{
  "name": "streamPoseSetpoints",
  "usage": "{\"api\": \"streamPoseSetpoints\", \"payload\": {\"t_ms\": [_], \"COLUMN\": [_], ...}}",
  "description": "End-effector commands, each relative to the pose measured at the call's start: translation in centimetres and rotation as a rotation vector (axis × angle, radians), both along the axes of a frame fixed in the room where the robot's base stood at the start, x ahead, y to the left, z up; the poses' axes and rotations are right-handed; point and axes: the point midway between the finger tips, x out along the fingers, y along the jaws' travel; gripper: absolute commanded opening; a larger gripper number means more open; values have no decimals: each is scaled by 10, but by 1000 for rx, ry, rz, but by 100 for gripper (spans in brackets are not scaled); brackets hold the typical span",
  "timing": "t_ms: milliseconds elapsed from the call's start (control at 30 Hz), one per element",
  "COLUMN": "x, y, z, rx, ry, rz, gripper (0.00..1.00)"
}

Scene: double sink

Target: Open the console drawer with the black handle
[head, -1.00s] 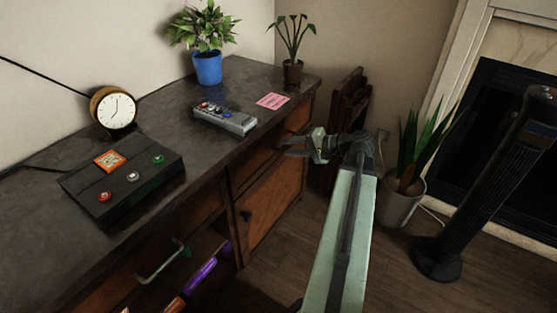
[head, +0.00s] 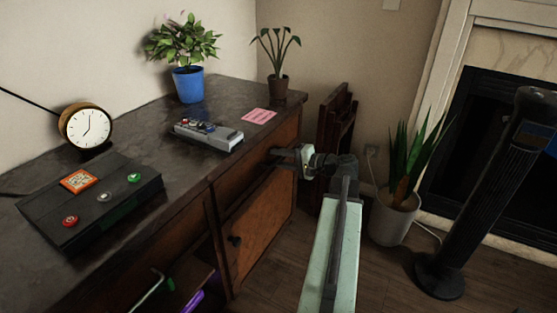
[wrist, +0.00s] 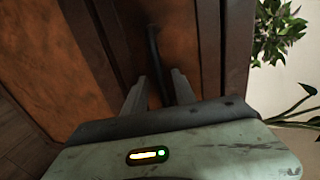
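The console (head: 120,215) has a dark top and orange-brown wooden fronts. Its right-hand drawer front (head: 252,158) sits under the top, above a cabinet door (head: 258,225), and looks shut. My gripper (head: 274,160) is at this drawer front. In the wrist view, the drawer's black handle (wrist: 153,45) is a thin bar running between the two fingers of my gripper (wrist: 160,80). The fingers stand apart on either side of it, with gaps showing. The handle's near end is hidden by my gripper body. In the head view my gripper hides the handle.
On the console top are a black button box (head: 90,205), a clock (head: 86,127), a grey device (head: 208,134), a pink card (head: 260,116) and two potted plants. A floor plant (head: 397,205) and black column (head: 480,205) stand right. Some floor is clear.

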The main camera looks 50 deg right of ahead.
Motion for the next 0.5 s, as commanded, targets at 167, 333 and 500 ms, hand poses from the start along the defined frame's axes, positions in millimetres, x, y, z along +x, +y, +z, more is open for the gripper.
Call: {"api": "streamPoseSetpoints", "payload": {"t_ms": [167,333,500], "x": [1,0,1], "y": [0,0,0], "z": [0,0,-1], "rx": [0,0,-2], "ry": [0,1,3], "rz": [0,0,0], "gripper": [33,0,0]}}
